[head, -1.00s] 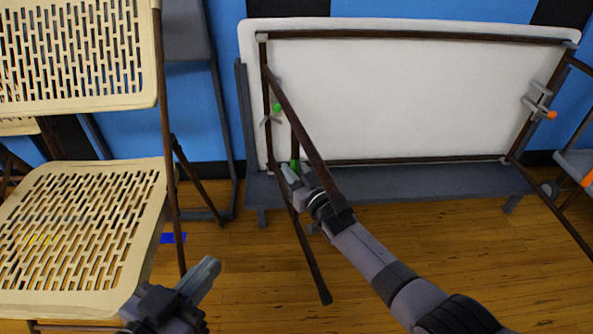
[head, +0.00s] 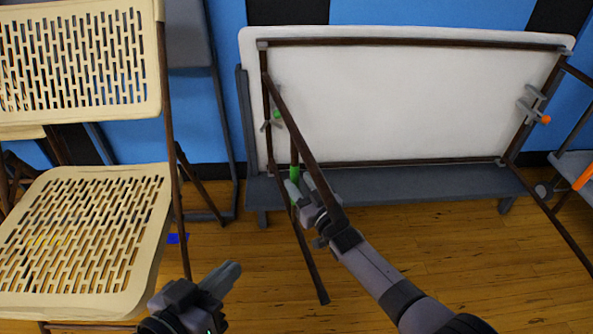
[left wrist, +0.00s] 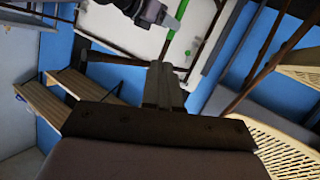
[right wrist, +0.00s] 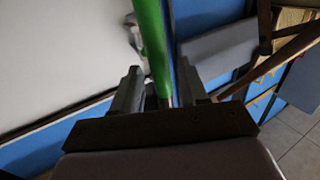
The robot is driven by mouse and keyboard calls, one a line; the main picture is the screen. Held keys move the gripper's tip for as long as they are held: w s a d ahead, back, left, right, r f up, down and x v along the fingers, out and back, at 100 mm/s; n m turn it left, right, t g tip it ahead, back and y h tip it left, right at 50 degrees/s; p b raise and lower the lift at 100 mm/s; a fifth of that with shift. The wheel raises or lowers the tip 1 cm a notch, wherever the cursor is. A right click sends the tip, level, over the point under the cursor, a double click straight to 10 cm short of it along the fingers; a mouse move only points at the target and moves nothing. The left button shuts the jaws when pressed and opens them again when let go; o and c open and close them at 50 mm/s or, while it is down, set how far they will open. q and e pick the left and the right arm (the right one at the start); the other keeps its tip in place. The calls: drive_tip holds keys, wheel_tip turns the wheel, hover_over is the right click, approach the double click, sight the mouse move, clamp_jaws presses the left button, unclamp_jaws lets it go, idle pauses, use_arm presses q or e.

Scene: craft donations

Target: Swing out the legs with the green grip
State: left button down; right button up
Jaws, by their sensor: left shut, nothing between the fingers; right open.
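A folding table stands on its side, its white underside (head: 410,110) facing me. Its left brown leg frame (head: 300,128) slants out from the panel and carries the green grip (head: 295,173). A green latch piece (head: 277,115) sits on the left frame rail. My right gripper (head: 302,188) is open at the green grip. In the right wrist view the green grip (right wrist: 154,45) shows between the two spread fingers (right wrist: 158,90); contact cannot be told. My left gripper (head: 228,275) is shut and empty, low and left of the table, near the chair.
A cream folding chair (head: 60,290) stands open at the left. An orange grip (head: 584,177) and an orange-tipped latch (head: 545,119) are at the right. The wooden floor in front is largely clear.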

drive_tip(key=p+v, duration=0.2)
drive_tip(key=v, duration=0.1)
drive_tip(key=shift+r, duration=0.15)
drive_tip(key=shift+s+d+p, duration=0.2)
drive_tip(key=shift+s+p, duration=0.1)
drive_tip(key=shift+s, duration=0.1)
drive_tip(key=shift+c, duration=0.2)
